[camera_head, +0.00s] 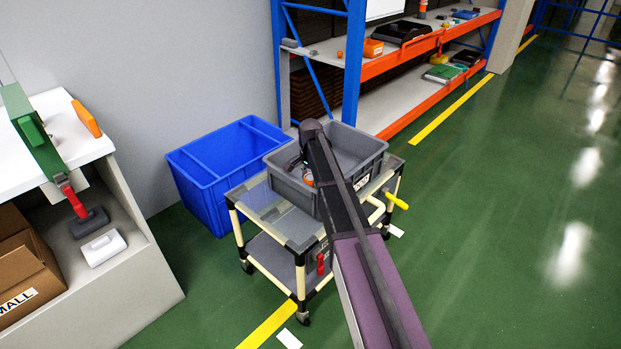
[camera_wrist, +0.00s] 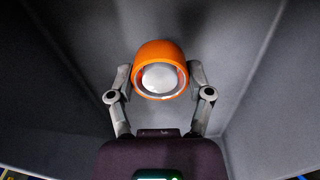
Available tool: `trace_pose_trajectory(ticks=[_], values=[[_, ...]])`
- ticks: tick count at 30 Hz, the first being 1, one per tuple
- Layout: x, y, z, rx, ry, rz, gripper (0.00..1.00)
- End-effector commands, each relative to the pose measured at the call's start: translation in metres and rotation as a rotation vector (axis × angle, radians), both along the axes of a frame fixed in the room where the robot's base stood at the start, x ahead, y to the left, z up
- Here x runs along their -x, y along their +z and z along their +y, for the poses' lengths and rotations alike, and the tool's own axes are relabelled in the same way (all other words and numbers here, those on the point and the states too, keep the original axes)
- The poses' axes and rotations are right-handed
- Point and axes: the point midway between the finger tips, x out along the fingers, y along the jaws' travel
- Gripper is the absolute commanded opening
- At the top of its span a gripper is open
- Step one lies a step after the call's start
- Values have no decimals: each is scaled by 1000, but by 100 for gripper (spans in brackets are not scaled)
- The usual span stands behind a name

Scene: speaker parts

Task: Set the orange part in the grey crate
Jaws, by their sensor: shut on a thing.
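The orange part (camera_wrist: 160,53) is a rounded orange piece with a pale, shiny round face. My gripper (camera_wrist: 160,82) is shut on it, with one finger on each side in the wrist view. Grey crate walls surround the part in that view. In the head view the grey crate (camera_head: 368,158) stands on a cart, and my arm reaches over it. My arm hides much of the crate's inside. I cannot tell whether the part touches the crate floor.
The cart (camera_head: 290,222) has a glass-like top and pale yellow legs. A blue bin (camera_head: 205,200) stands behind it to the left. A white bench (camera_head: 75,140) is at the left, shelving (camera_head: 405,55) at the back. The green floor at the right is clear.

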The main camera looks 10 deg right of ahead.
Motion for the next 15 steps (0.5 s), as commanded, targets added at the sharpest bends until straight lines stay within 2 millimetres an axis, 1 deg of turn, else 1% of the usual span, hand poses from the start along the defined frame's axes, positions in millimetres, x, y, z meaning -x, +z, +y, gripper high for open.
trace_pose_trajectory(ticks=[15], values=[[0, -8, 0, 0, 0, 0, 5]])
